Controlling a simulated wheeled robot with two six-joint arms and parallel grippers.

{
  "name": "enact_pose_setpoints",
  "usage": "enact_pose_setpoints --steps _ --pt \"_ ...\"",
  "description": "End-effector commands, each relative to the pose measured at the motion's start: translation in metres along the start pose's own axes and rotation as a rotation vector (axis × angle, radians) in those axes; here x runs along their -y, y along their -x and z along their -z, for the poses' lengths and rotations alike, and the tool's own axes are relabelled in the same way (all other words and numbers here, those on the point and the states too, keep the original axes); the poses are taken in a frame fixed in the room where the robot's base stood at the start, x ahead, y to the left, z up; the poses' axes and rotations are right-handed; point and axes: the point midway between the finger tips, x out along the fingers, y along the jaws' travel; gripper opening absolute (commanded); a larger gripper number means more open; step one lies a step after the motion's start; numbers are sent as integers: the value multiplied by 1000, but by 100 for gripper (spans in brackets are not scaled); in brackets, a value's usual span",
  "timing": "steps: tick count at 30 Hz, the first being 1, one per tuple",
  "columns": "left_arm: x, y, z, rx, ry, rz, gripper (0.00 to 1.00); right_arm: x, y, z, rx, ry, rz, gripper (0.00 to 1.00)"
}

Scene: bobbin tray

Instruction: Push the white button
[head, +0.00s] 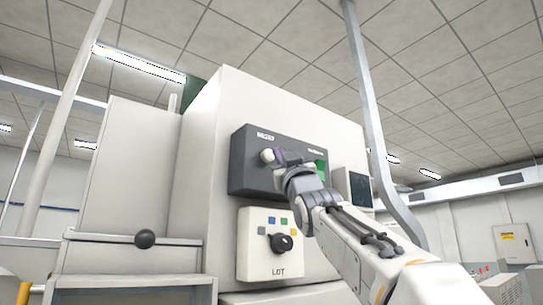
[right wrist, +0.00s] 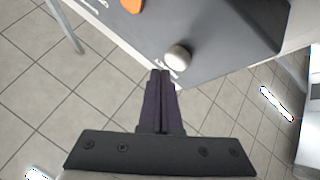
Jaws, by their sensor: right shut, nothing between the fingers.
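The white button (head: 267,156) is a round knob on the left part of a dark grey control panel (head: 248,177). It also shows in the right wrist view (right wrist: 178,57), just beyond and slightly right of the fingertips. My right gripper (head: 279,158) is shut and empty, its fingertips close beside the button in the head view. In the right wrist view the shut fingers (right wrist: 160,73) point toward the panel. I cannot tell whether they touch the button. My left gripper is not in view.
The panel is on a large white machine (head: 205,150). Below it is a pale LOT plate (head: 270,270) with a black knob (head: 281,242) and small coloured squares. A green part (head: 321,168) sits right of my gripper. A grey pole (head: 366,100) stands at the right.

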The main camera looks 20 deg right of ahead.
Motion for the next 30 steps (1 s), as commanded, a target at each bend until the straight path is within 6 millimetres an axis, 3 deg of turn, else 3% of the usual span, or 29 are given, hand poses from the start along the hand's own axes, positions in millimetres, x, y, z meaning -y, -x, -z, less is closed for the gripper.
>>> enact_pose_setpoints --steps 30 --pt "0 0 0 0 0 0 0 5 -7 -5 0 0 0 0"
